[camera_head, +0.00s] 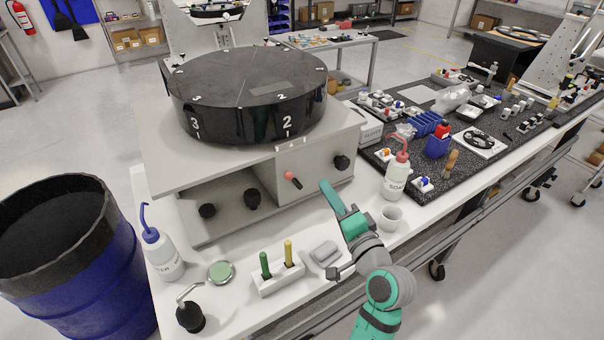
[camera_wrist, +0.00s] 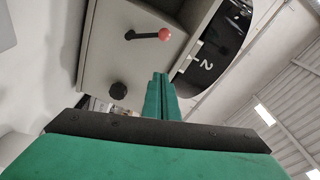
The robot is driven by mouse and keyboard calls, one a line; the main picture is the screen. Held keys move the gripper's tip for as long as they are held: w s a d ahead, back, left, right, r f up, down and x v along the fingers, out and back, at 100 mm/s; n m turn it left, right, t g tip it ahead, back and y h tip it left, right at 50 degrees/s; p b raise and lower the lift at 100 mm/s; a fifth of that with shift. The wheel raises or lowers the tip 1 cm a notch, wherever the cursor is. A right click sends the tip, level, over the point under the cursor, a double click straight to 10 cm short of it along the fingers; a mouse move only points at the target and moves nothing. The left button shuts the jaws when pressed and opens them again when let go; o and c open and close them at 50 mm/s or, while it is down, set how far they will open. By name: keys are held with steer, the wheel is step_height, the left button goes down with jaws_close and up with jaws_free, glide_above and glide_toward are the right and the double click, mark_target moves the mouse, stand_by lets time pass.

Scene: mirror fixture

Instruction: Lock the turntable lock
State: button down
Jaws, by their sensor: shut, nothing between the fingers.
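The turntable (camera_head: 250,95) is a black disc with white numbers on a beige base. The lock lever (camera_head: 293,180), dark with a red-pink knob, sits on the base's front panel below number 2. In the wrist view the lever (camera_wrist: 148,35) lies nearly level in the picture, with its red knob (camera_wrist: 165,34) at the right end. My gripper (camera_head: 326,186) is green, shut and empty. It is to the right of the lever in the head view and apart from it. In the wrist view the closed fingertips (camera_wrist: 160,78) point up toward the panel, below the red knob.
A black knob (camera_head: 342,162) is right of the lever; two more are lower left. A red-capped wash bottle (camera_head: 396,175) and white cup (camera_head: 390,218) stand right of my gripper.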

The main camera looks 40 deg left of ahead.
mark_target(292, 178)
steer(key=shift+w, duration=0.1)
steer(key=x, duration=0.9)
steer(key=shift+w+a+f, duration=0.1)
steer(key=shift+w+a, duration=0.05)
steer(key=shift+a, duration=0.15)
steer(key=shift+s+a+f, duration=0.2)
steer(key=shift+s, duration=0.05)
steer(key=s, duration=0.3)
steer(key=shift+s+a+f, duration=0.1)
steer(key=shift+a+f, duration=0.15)
steer(key=shift+f, duration=0.15)
